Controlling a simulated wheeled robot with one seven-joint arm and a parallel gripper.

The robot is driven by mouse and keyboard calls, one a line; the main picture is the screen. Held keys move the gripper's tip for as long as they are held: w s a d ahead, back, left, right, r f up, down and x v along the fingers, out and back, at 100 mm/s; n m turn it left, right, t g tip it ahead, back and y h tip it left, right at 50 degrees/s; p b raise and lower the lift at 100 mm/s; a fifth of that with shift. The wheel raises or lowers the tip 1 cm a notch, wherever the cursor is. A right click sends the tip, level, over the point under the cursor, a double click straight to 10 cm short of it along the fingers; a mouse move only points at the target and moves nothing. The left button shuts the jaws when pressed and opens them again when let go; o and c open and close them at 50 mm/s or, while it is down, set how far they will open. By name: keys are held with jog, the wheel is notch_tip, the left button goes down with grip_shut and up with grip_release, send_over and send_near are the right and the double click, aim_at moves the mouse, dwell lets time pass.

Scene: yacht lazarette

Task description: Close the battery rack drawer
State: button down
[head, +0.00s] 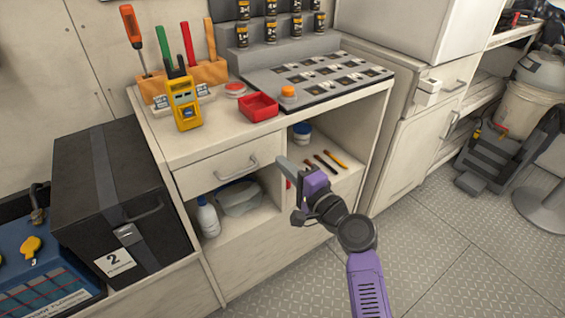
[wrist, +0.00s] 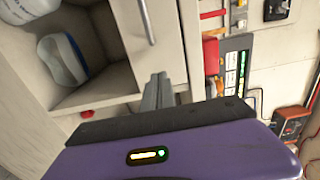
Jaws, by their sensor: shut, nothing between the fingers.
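The white drawer (head: 216,172) with a metal bar handle (head: 240,168) is in the upper left of the workbench, under its top. I cannot tell from these views how far out it stands. My gripper (head: 280,161) is just right of the drawer front, in front of the bench's open right bay, with its fingers together and empty. In the wrist view, the drawer front (wrist: 166,38) and handle (wrist: 146,20) lie just beyond my shut fingertips (wrist: 158,78). I cannot tell whether the tips touch the drawer.
A grey battery tray (head: 325,72), a red bin (head: 258,107) and a yellow meter (head: 183,105) sit on the worktop. A white bottle (head: 207,217) stands in the bay under the drawer. A black case (head: 115,190) stands left.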

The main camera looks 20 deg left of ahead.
jog(key=p+v, duration=0.1)
jog(key=v, duration=0.8)
jog(key=shift+d, duration=0.35)
